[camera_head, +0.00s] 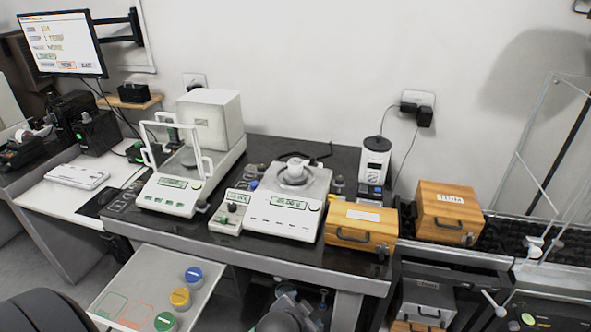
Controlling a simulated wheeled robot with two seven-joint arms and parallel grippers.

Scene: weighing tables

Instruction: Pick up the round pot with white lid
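A small round pot with a white lid (297,164) appears to sit on the pan of the middle balance (285,203), whose display is lit. It is small in the view, and its lower part blends with the pan. Other round pots with a blue lid (193,274), a yellow lid (180,297) and a green lid (165,321) stand on the pale tray (150,262) at front left. A dark rounded shape at the bottom left may be part of me.
An analytical balance with a glass-framed front (172,185) stands left of the middle balance. A small grey control unit (232,213) stands between them. Wooden boxes (362,226) (447,212) stand to the right. A white device (374,163) is behind. A monitor (62,44) is at upper left.

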